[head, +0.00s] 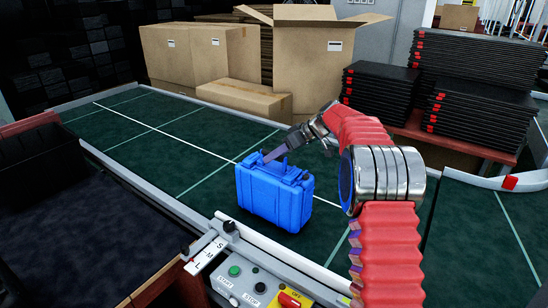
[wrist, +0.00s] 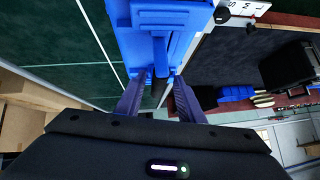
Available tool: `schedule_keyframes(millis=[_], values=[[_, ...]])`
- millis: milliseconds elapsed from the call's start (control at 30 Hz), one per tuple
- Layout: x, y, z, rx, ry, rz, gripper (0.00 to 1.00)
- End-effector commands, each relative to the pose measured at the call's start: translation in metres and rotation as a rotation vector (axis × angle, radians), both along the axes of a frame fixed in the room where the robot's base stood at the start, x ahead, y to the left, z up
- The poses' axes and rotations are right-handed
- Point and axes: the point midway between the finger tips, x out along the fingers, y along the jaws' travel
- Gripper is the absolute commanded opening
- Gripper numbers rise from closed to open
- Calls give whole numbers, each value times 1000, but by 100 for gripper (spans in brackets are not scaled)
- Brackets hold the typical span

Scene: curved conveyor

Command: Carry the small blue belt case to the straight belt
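The lower finger surfaces are partly hidden.
A control box with start and stop buttons (head: 255,285) and a metal rail (head: 150,190) lie along the near side. Cardboard boxes (head: 205,55) and stacks of black trays (head: 470,85) stand behind. A dark bin (head: 40,165) is at left. The green belt (head: 150,125) is clear left of the case.

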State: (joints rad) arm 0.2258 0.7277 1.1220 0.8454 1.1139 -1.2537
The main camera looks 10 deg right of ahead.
Motion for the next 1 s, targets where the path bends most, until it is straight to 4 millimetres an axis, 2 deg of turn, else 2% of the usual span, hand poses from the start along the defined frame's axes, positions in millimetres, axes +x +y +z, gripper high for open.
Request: schedule_keyframes(millis=[600, 767, 1000], values=[[-39, -59, 68, -1, -2, -2, 35], [-44, -65, 76, -1, -1, 0, 35], [-45, -66, 77, -1, 0, -1, 35]])
